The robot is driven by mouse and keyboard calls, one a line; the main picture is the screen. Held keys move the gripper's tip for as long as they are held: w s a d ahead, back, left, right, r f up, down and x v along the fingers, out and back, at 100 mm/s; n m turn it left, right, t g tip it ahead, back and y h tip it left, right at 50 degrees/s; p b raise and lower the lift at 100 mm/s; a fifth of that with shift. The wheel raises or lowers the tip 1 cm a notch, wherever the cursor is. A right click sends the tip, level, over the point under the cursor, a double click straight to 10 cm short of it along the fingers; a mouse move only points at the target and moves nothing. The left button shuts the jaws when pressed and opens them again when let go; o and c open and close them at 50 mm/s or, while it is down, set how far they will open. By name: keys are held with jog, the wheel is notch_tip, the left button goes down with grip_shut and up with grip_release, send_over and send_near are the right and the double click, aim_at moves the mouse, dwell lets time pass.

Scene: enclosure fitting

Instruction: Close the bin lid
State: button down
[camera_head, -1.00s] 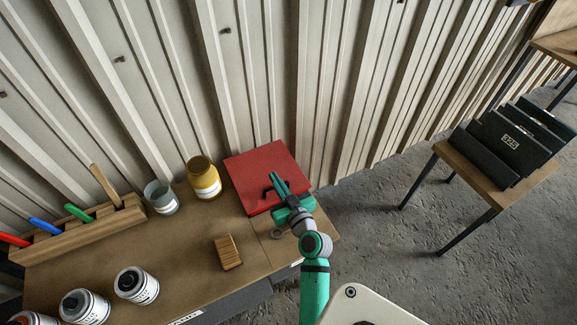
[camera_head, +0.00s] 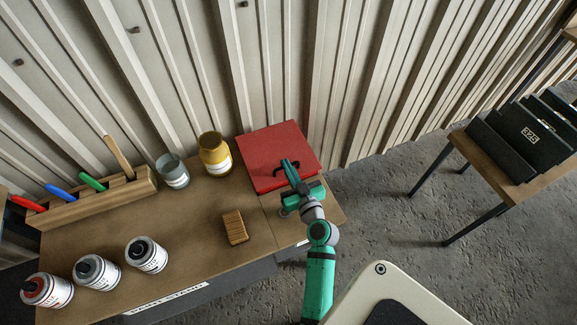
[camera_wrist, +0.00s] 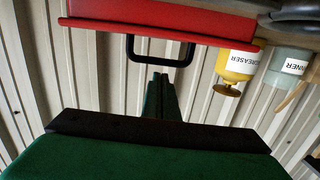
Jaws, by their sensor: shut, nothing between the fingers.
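The red bin (camera_head: 261,187) stands at the back right of the bench, and its flat red lid (camera_head: 272,148) lies over the top. In the wrist view, the picture is upside down, and the lid's rim (camera_wrist: 110,26) runs along the red body with no clear gap. Whether it is fully seated I cannot tell. A black handle (camera_wrist: 134,50) stands up from the lid. My gripper (camera_head: 288,163) is shut and empty, its fingertips (camera_wrist: 160,76) close to the handle. They overlap it in the head view; contact is unclear.
A yellow jar (camera_head: 215,155) and a grey cup (camera_head: 173,172) stand left of the bin. A wooden block (camera_head: 235,227) lies in front. The corrugated wall (camera_head: 290,60) is close behind.

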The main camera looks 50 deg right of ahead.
jog(key=v, duration=1)
jog(key=shift+s, duration=0.3)
jog(key=shift+a+f, duration=0.1)
